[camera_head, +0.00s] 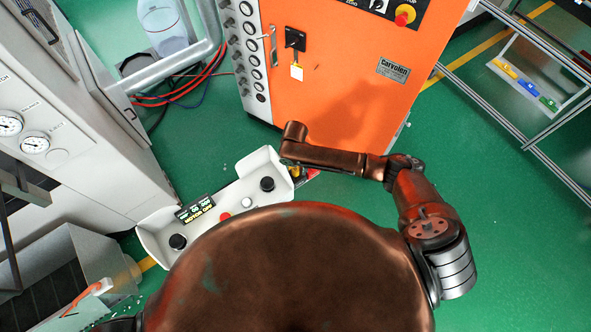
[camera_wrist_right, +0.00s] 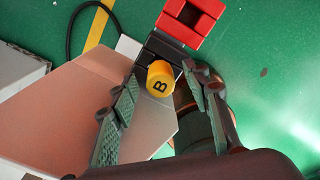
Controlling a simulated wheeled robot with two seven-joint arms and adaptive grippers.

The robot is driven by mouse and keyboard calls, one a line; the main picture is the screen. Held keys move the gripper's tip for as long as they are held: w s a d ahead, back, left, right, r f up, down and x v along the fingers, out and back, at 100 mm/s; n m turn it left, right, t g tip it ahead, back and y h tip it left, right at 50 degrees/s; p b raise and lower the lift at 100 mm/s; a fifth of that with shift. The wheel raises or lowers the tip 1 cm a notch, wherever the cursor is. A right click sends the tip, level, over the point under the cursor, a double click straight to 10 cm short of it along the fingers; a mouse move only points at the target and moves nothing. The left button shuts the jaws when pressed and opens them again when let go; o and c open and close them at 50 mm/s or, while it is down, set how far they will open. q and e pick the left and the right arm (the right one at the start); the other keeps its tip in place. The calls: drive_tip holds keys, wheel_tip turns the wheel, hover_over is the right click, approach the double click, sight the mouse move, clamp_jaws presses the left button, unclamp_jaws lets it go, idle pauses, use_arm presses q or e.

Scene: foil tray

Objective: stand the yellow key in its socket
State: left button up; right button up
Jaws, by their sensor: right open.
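A yellow round piece marked B, which I take for the yellow key (camera_wrist_right: 160,78), shows between the finger ends of my right gripper (camera_wrist_right: 161,74) in the right wrist view. Its lettered end faces the camera. It lies against a black block (camera_wrist_right: 157,47), and I cannot tell whether it stands in a socket there. The right fingers are spread, one on each side of the key; contact is unclear. A hollow red square block (camera_wrist_right: 190,17) adjoins the black one. In the head view, my right wrist (camera_head: 296,137) hides most of this spot. My left gripper is not in view.
A white control console (camera_head: 236,193) with black knobs stands beside my right wrist. An orange cabinet (camera_head: 345,75) rises behind. A rack tray (camera_head: 518,87) at right holds yellow, blue and green pieces. The green floor (camera_head: 480,190) is clear at right.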

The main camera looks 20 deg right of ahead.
wheel_tip(320, 180, up, 10)
drive_tip(key=shift+r, duration=0.25)
idle(0.6)
